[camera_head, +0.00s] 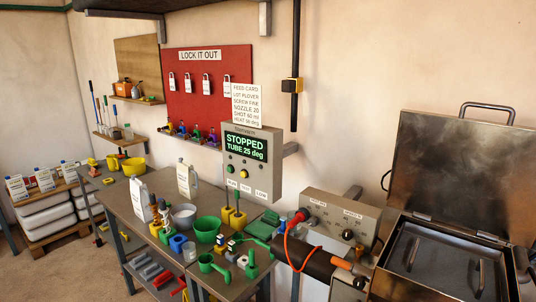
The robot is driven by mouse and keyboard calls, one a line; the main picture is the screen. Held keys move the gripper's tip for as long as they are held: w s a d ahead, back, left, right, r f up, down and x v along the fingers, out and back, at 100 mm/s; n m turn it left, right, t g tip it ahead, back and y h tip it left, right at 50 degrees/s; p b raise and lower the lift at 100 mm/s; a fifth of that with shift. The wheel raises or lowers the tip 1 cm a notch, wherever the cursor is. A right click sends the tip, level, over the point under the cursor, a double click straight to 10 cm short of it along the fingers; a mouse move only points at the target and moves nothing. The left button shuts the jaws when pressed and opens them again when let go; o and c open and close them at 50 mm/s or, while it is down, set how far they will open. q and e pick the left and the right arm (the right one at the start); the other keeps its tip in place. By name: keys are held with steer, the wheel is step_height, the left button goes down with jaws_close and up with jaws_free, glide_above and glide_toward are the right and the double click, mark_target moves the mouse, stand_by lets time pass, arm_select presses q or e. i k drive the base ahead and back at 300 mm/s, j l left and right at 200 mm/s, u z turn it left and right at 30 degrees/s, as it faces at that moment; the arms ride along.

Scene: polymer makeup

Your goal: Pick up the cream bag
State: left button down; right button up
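Two pale cream-white packages stand upright on the grey workbench (155,181). The nearer package (140,199) is close to the bench's front left edge. The farther package (187,180) stands near the back, and its front carries small print. Both look like bags or cartons; I cannot tell which. Several similar white packages with labels (45,181) stand in a row at the far left. Neither of my grippers shows in the head view.
A grey bowl (184,216), a green bowl (207,230) and yellow-based tools (236,217) crowd the bench right of the packages. A control box (246,160) reads STOPPED. An open metal box (446,262) stands at right. White bins (45,218) are at far left.

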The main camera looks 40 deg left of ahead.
mark_target(188, 181)
steer(key=u, duration=1.85)
steer(key=z, duration=1.4)
steer(key=k+z, duration=0.45)
steer(key=u, duration=1.95)
